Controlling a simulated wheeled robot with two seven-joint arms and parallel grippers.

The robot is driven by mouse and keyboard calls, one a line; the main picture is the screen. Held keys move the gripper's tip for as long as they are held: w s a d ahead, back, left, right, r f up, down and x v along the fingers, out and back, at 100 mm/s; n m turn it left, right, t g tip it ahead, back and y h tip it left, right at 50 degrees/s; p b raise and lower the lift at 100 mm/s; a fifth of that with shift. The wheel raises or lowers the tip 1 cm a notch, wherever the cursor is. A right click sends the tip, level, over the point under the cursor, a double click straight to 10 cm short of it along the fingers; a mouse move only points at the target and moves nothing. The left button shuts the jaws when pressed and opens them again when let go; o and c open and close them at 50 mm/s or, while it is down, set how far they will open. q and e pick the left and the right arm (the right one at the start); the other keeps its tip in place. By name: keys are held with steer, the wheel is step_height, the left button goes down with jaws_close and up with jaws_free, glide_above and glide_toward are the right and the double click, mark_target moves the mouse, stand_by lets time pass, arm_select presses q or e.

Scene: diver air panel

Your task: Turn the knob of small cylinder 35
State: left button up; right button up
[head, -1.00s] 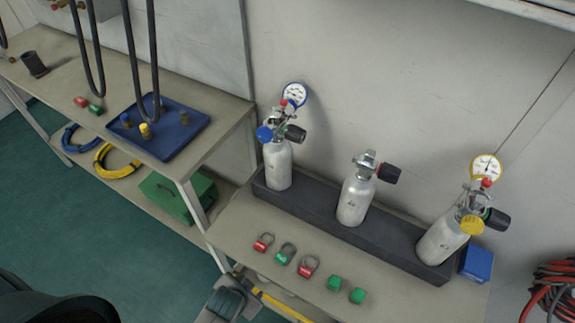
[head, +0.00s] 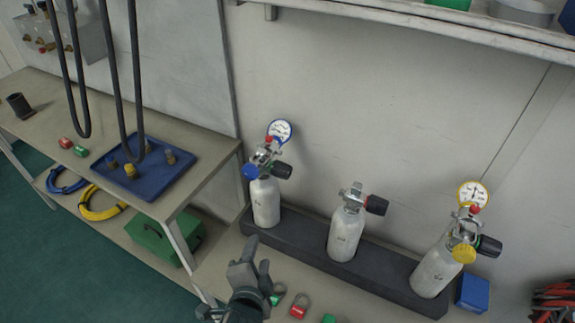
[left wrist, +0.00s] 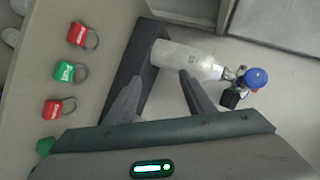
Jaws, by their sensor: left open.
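Three small silver cylinders stand in a dark rack (head: 310,248); their markings are too small to read. The left cylinder (head: 265,203) has a blue knob (head: 250,171), a black knob (head: 282,170) and a gauge. The right cylinder (head: 434,273) has a yellow knob (head: 464,253), a black knob and a gauge. My left gripper (head: 256,256) is open and empty, in front of and below the left cylinder. In the left wrist view, a cylinder (left wrist: 185,58) with a blue knob (left wrist: 256,77) lies beyond the fingers (left wrist: 160,80).
Red and green padlocks (left wrist: 68,71) lie on the bench in front of the rack, partly behind my gripper. A blue box (head: 473,293) stands right of the rack. A shelf (head: 420,22) overhangs above. A blue tray (head: 120,187) lies on the left table.

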mark_target(281, 170)
arm_select(q)
steer(key=w+d+r+m+t, duration=0.1)
steer(key=d+r+m+t, duration=0.1)
steer(key=r, duration=0.4)
steer(key=w+d+r+m+t, duration=0.2)
steer(key=d+r+m, duration=0.1)
steer(key=r, duration=0.4)
steer(key=shift+w+d+r, duration=0.15)
steer(key=shift+d, duration=0.1)
arm_select(e)
steer(key=shift+w+a, duration=0.1)
steer(key=shift+w, duration=0.2)
arm_select(q)
steer(key=w+f+p, duration=0.2)
steer(key=w, duration=1.5)
steer(key=shift+w+p, duration=0.15)
steer(key=shift+p, duration=0.2)
arm_select(e)
steer(key=s+d+g, duration=0.2)
steer(key=s+d, duration=0.2)
steer(key=s, duration=0.6)
steer(key=shift+f+h, duration=0.3)
steer(key=shift+s+d, duration=0.1)
arm_select(q)
steer(key=c, duration=1.1)
steer(key=shift+o, duration=0.2)
arm_select(e)
steer(key=shift+w+r, duration=0.1)
steer(key=shift+w, duration=0.15)
